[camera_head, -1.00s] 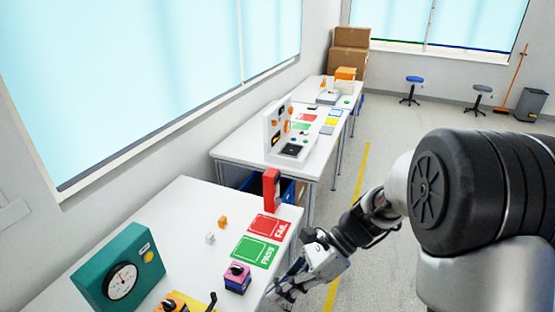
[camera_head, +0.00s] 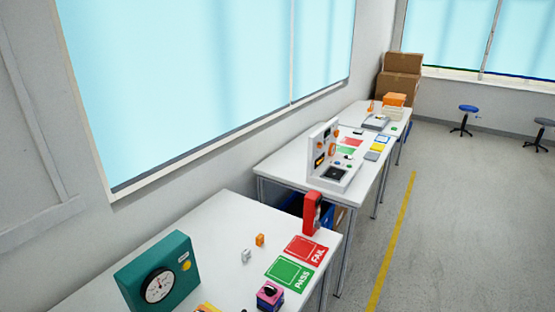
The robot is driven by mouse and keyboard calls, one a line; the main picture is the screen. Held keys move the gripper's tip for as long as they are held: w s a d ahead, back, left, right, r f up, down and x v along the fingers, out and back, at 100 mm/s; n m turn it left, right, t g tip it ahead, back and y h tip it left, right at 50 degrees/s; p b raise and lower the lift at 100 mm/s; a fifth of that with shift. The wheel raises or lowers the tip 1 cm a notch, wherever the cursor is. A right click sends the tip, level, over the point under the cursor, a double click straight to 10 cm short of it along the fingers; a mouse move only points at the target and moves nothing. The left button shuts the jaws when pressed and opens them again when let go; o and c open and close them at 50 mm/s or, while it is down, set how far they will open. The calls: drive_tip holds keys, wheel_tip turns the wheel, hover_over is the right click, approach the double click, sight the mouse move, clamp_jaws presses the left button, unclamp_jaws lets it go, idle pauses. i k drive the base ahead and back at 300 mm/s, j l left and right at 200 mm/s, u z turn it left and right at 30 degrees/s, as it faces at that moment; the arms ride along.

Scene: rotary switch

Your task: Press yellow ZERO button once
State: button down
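A teal box (camera_head: 142,262) stands on the near white table at the lower left in the head view. Its front has a round white dial (camera_head: 158,286) with a dark rim. A small round yellow button (camera_head: 186,266) sits on the same face, up and right of the dial, under a small white label. Lettering on the label is too small to read. My gripper is not in view now, and nothing visible touches the button.
The near table (camera_head: 215,225) also holds an orange cube, a white cube, a red upright device (camera_head: 312,213), a red FAIL mat (camera_head: 306,250), a green PASS mat (camera_head: 290,274) and a pink-and-black switch box (camera_head: 270,296). Free floor lies right, past a yellow line (camera_head: 390,245).

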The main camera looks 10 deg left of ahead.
sight(186, 265)
drive_tip(key=u, duration=1.65)
